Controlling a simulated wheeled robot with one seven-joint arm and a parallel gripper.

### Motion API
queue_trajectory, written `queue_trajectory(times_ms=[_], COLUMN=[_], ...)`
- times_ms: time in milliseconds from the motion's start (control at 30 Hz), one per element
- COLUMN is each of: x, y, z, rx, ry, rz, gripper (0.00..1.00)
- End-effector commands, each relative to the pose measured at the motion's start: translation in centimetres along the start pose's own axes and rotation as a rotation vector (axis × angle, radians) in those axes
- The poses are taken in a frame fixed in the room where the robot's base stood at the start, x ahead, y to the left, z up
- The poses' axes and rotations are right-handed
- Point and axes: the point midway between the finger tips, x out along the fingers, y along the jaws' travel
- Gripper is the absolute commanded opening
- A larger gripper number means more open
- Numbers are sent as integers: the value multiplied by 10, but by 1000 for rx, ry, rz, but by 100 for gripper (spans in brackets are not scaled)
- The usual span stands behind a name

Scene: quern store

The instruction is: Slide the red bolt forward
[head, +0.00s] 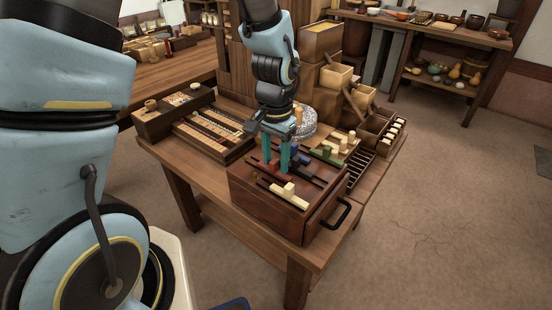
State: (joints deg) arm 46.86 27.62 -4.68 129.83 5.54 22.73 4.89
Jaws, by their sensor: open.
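The red bolt (270,171) lies in a slot on top of a dark red-brown wooden box (262,206) on the table. It is small in the head view and mostly hidden by my gripper (277,161). My gripper points down over the box top with its teal fingers apart, one on each side of the red bolt's place. I cannot tell whether the fingers touch it.
A cream bolt (288,194) lies in front of the red one; a blue bolt (304,159) and a green bolt (329,154) lie behind. A black handle (341,214) sticks out at the box's right end. A slotted tray (212,134) stands left; open floor lies right.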

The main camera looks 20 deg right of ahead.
Motion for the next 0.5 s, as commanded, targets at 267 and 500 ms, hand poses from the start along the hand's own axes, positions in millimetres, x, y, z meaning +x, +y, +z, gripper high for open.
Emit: queue_trajectory(times_ms=[267,500], x=[-42,-86], y=[-1,0], z=[-2,-1], rx=[0,0], ry=[7,6], rz=[-2,-1], gripper=[50,50])
